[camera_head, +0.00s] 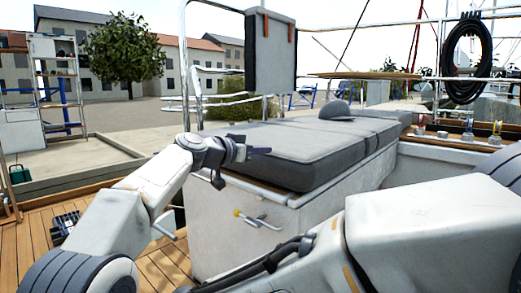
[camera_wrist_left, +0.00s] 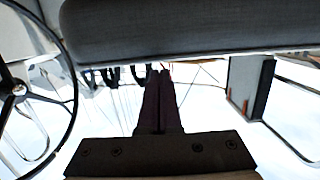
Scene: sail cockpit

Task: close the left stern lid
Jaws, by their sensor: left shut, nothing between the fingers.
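A white locker (camera_head: 235,219) stands in the middle of the head view, with a grey cushioned top (camera_head: 285,147) lying flat on it. I cannot tell for sure which part is the left stern lid. My left gripper (camera_head: 262,151) appears in front of the cushion's near left part; contact cannot be told. In the left wrist view its two dark fingers (camera_wrist_left: 160,72) are shut together and empty, with the grey cushion (camera_wrist_left: 180,27) across the top. My right gripper is out of view.
A grey upright panel with orange straps (camera_head: 271,55) hangs by the metal rail; the left wrist view also shows it (camera_wrist_left: 243,85). A steering wheel (camera_wrist_left: 72,90) is at the left there. A grey cap (camera_head: 336,110) lies on the cushions. A black coiled hose (camera_head: 467,60) hangs at right.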

